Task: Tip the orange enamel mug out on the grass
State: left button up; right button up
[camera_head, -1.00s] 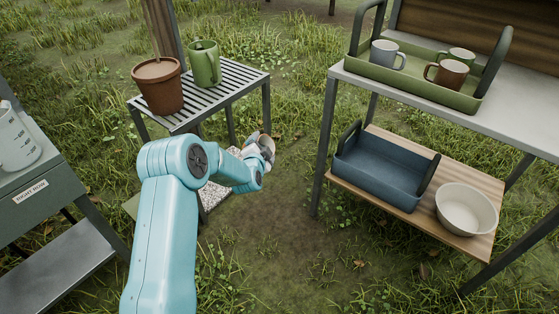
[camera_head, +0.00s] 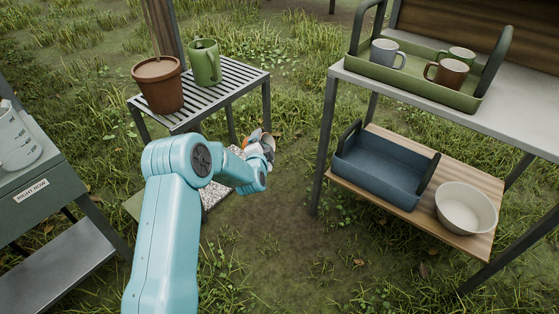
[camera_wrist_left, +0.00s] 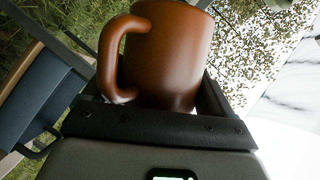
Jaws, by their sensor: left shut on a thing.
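The orange enamel mug shows as an orange-brown mug (camera_wrist_left: 170,50) in the left wrist view, its curved handle toward the left. My left gripper (camera_wrist_left: 158,105) is shut on it. In the head view the left gripper (camera_head: 258,150) is low over the grass (camera_head: 290,190), right of the slatted table. Only a small orange part of the mug (camera_head: 269,142) shows past the gripper there. The mug's mouth and contents are hidden, and its exact tilt is hard to tell. My right gripper is in neither view.
A slatted table (camera_head: 235,85) bears a terracotta pot (camera_head: 158,86) and a green pitcher (camera_head: 206,62). At right, a green tray (camera_head: 410,84) holds several mugs above a wooden shelf (camera_head: 470,240) with a blue tray (camera_head: 375,178) and white bowl (camera_head: 466,210). Grass between is open.

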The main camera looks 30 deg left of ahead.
pick_arm(q)
jog(key=shift+d+r+m+y+b, duration=0.3)
jog(key=shift+m+y, duration=0.2)
jog(key=shift+m, duration=0.4)
dwell(0.8)
jog(key=shift+w+d+r+m+t+y, duration=0.1)
jog(key=shift+d+m+t+y, duration=0.05)
jog(key=shift+d+m, duration=0.25)
jog(key=shift+w+d+r+m+t+y, duration=0.1)
jog(key=shift+d+m+t+y, duration=0.05)
jog(key=shift+d+m, duration=0.2)
dwell(0.7)
jog(key=shift+d+r+m+t+y+b, duration=0.2)
jog(key=shift+d+m+t+y+b, duration=0.15)
jog(key=shift+m+b, duration=0.5)
dwell(0.9)
